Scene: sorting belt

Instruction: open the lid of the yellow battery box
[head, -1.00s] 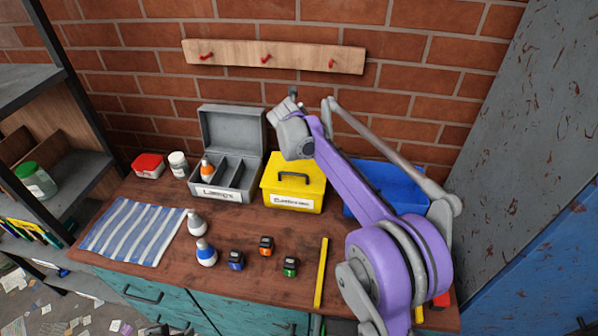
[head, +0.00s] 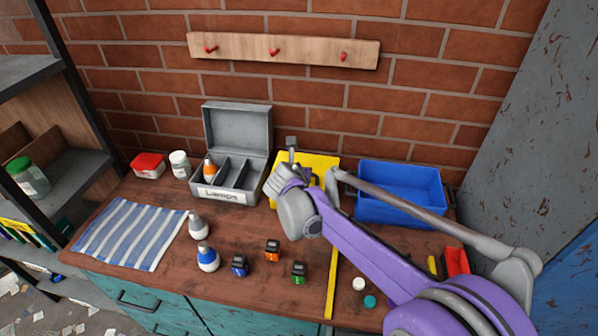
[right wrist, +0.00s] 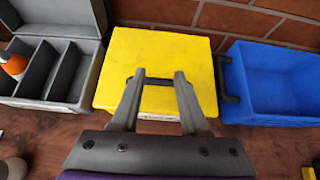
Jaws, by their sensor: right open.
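The yellow battery box (head: 322,160) stands at the back of the workbench, its lid closed. In the head view my right arm hides much of its front and handle. In the right wrist view the yellow lid (right wrist: 158,62) fills the middle, with its dark handle (right wrist: 160,80) along the front. My right gripper (right wrist: 160,76) is open, its two fingers pointing at the box with the handle showing between and beside their tips. Whether they touch it I cannot tell. The right gripper also shows in the head view (head: 291,150). My left gripper is not in view.
A grey lamps box (head: 237,140) with its lid up stands left of the yellow box, and a blue bin (head: 400,212) stands right. Several small batteries and bulbs, a yellow strip (head: 331,285) and a striped cloth (head: 130,233) lie in front. A brick wall stands behind.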

